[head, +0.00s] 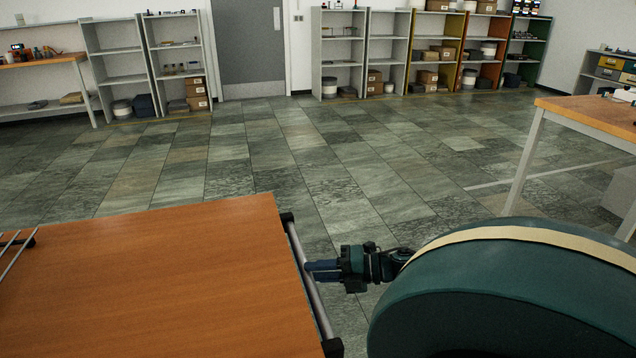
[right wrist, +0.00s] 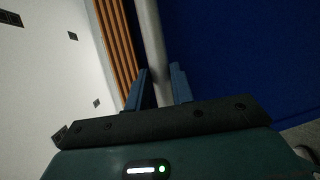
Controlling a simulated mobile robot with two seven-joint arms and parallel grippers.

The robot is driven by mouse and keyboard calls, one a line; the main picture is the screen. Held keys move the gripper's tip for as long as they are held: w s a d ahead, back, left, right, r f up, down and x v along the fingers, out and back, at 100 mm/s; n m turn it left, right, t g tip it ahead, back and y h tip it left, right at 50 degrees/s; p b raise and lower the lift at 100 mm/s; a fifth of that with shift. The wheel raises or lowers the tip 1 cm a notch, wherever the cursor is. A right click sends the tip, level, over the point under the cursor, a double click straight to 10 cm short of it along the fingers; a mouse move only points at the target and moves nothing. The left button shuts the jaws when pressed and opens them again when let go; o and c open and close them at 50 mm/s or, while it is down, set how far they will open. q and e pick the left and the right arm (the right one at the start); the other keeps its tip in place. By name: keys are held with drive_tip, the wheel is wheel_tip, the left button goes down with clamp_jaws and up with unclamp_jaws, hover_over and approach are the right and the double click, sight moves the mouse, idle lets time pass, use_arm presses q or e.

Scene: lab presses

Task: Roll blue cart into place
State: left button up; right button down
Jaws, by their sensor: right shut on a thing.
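The cart shows in the head view as a flat wooden top (head: 150,285) at the lower left. A grey metal handle bar (head: 310,290) runs along its right edge between black end brackets. My right gripper (head: 318,270) reaches this bar from the right and is shut on it. In the right wrist view the bar (right wrist: 152,45) passes between the two blue fingers (right wrist: 158,88). A plain blue surface (right wrist: 235,60) fills the right of that view; I cannot tell for sure that it is the cart's body. My left gripper is out of view.
Open tiled floor (head: 300,160) lies beyond the cart. Shelves (head: 340,50) and a grey door (head: 248,50) line the far wall. A wooden table (head: 590,115) stands at right, a workbench (head: 45,62) at far left. Thin metal rods (head: 14,250) show at the cart top's left edge.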

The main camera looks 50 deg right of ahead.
drive_tip(key=c, duration=1.5)
unclamp_jaws()
drive_tip(key=shift+w+d+f, duration=0.15)
drive_tip(key=shift+d+f, duration=0.15)
drive_tip(key=shift+f, duration=0.1)
drive_tip(key=p+v, duration=0.1)
drive_tip(key=v, duration=1.2)
drive_tip(key=shift+a+r, duration=0.15)
drive_tip(key=shift+r, duration=0.05)
